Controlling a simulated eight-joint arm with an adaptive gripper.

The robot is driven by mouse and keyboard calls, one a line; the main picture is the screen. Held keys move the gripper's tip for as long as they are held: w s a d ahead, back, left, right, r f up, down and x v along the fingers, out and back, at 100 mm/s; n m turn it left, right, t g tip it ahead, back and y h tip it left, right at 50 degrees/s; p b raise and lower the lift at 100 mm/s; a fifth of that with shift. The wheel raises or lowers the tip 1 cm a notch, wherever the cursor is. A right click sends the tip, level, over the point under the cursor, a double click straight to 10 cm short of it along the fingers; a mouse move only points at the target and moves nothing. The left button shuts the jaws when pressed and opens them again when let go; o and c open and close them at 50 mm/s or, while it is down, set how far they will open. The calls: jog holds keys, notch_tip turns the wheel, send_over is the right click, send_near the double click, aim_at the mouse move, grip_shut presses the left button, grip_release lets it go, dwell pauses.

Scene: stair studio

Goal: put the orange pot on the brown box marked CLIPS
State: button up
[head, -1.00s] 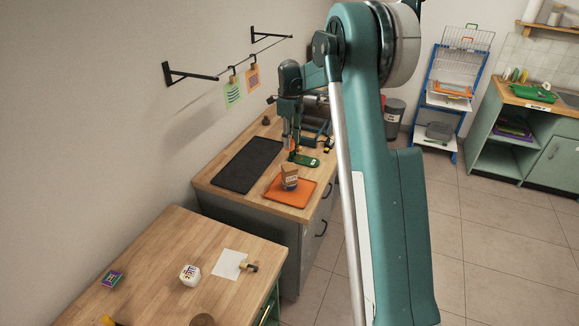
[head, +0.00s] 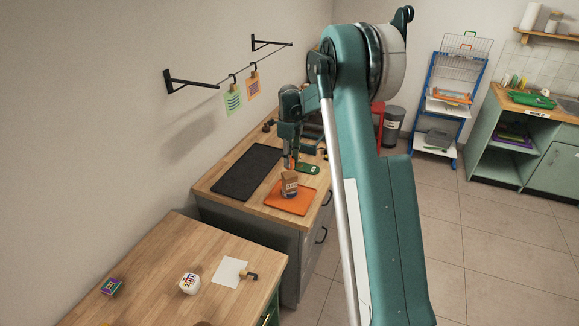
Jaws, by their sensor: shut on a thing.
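The brown box (head: 289,185) stands upright on an orange mat on the far wooden counter; its pale marking is too small to read surely. My gripper (head: 290,163) points down just above and behind the box in the head view. It is shut on the orange pot (head: 286,161), of which only a small orange patch shows between the fingers. The fingers hide most of the pot. I cannot tell whether the pot touches the box.
The orange mat (head: 290,207) lies beside a dark mat (head: 247,172). A green item (head: 308,168) lies behind the box. The nearer table holds a white block (head: 188,283), a paper sheet (head: 229,271) and a purple-green item (head: 110,286). My arm hides part of the counter's right side.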

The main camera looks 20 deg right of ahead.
jog(key=shift+f, duration=1.75)
jog(key=shift+f, duration=0.2)
jog(key=o, duration=0.9)
jog(key=shift+o, duration=0.2)
jog(key=shift+r, duration=0.15)
notch_tip(320, 180, up, 12)
jog(key=shift+r, duration=0.1)
